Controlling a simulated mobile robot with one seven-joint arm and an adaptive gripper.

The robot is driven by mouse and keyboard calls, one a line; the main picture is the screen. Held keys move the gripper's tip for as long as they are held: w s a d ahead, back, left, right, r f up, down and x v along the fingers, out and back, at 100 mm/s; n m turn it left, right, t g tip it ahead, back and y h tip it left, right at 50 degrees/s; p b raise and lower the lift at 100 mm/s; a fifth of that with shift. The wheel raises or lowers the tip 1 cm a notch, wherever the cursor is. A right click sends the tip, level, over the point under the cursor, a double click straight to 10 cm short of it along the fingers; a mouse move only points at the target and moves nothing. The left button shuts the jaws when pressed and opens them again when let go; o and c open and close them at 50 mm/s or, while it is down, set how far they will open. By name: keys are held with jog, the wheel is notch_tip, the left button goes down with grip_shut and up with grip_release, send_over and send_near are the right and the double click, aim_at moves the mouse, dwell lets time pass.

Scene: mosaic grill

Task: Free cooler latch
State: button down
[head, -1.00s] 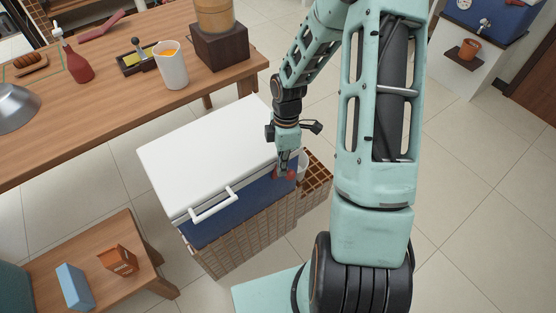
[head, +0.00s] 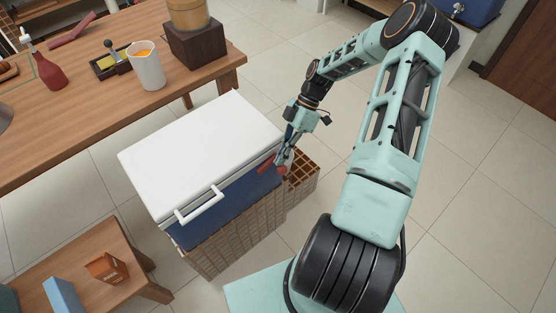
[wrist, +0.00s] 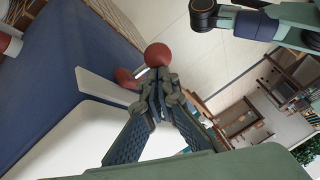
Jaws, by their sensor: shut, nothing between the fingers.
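The cooler has a white lid (head: 200,150), a blue body (head: 240,195) and a white front handle (head: 202,206). The lid looks down on the body. A red latch (head: 264,168) is at the cooler's right end, with a round red knob (head: 283,171) beside my gripper. In the wrist view the red knob (wrist: 157,55) stands just beyond my fingertips, and a red latch part (wrist: 125,77) lies beside the lid's white edge. My gripper (head: 284,162) is shut and empty, close to the knob; whether it touches it I cannot tell. Its fingers also show in the wrist view (wrist: 160,88).
The cooler sits in a tiled brick surround (head: 235,235). A wooden table (head: 100,130) with a pitcher (head: 146,66) and a red bottle (head: 48,68) stands behind left. A low wooden table (head: 110,250) is at front left. Open floor lies to the right.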

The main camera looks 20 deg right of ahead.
jog(key=shift+w+d+f+b, duration=0.1)
jog(key=shift+d+f+b, duration=0.15)
jog(key=shift+f+b, duration=0.15)
jog(key=shift+d+f, duration=0.1)
jog(key=shift+d, duration=0.05)
dwell(0.4)
